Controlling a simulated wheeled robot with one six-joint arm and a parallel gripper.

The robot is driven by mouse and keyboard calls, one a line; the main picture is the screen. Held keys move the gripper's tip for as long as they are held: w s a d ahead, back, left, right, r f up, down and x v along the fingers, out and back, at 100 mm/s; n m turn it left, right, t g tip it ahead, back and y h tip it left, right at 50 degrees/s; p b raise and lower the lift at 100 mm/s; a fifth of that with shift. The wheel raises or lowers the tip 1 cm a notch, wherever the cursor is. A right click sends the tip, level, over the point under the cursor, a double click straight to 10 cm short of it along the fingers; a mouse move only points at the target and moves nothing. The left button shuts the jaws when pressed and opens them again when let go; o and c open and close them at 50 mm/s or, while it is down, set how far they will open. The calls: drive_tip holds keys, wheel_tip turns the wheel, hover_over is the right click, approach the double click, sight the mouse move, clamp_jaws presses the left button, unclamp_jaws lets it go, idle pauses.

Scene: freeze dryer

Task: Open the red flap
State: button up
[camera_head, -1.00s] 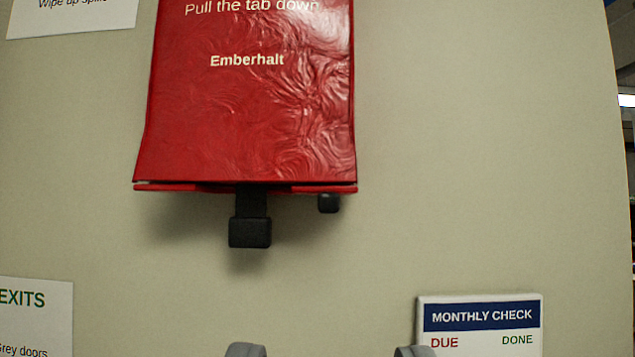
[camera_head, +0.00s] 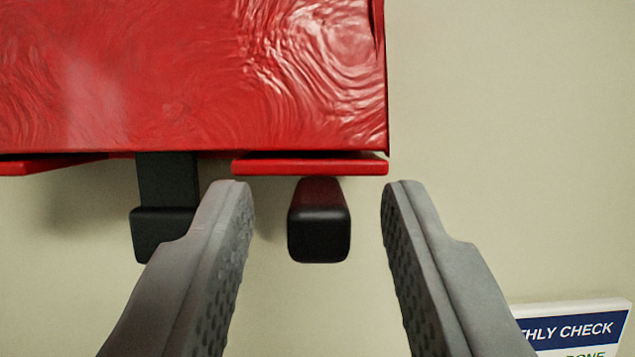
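The red flap (camera_head: 200,75) fills the upper left and middle of the view, its front wrinkled and shiny, with a thin red strip (camera_head: 310,167) along its lower edge. A black tab (camera_head: 168,180) with a thicker end hangs below it at the left. A second, smaller black block (camera_head: 319,235) sits below the strip, to the right of the tab. My gripper (camera_head: 312,190) is open, with one grey finger on each side of this block and visible gaps to both. The left finger partly covers the end of the black tab. The flap's top is out of view.
A white sign with a blue band (camera_head: 570,330), partly cut off, is at the lower right.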

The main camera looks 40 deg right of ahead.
drive_tip(key=shift+d, duration=0.1)
clamp_jaws()
drive_tip(key=shift+w+f, duration=0.1)
